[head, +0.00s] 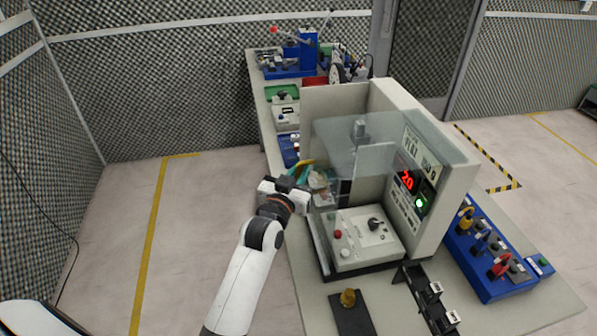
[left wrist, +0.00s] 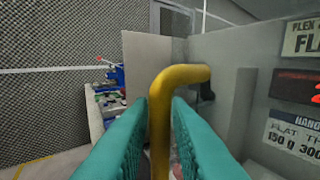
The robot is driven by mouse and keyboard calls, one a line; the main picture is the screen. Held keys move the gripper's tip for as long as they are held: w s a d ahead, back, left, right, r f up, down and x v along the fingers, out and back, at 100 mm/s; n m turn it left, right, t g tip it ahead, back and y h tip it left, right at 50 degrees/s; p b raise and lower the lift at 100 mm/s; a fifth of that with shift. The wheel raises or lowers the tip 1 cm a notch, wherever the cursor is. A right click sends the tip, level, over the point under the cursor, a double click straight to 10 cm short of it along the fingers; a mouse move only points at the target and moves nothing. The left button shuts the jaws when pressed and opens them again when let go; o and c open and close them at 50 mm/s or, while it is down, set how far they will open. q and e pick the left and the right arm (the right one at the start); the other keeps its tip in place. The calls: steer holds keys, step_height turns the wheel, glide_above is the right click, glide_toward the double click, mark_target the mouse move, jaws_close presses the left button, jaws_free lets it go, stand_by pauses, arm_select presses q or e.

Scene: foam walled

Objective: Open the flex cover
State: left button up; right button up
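The clear flex cover (head: 375,155) is on the beige machine (head: 455,170) with the red display, on the table. The see-through panel makes its exact angle hard to tell. Its yellow bent handle (left wrist: 160,110) stands upright between the teal fingers of my left gripper (left wrist: 160,125), with a finger against each side. In the head view my left gripper (head: 308,178) is at the left side of the machine, and its fingers partly hide the handle. My right gripper is in neither view.
A blue rack (head: 490,250) is at right. The floor left of the table is clear.

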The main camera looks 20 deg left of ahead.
arm_select(q)
steer(key=shift+s+f, duration=0.15)
steer(key=shift+s, duration=0.35)
steer(key=s+b, duration=0.2)
steer(key=s, duration=0.9)
steer(key=shift+d+b, duration=0.3)
steer(key=shift+d, duration=0.05)
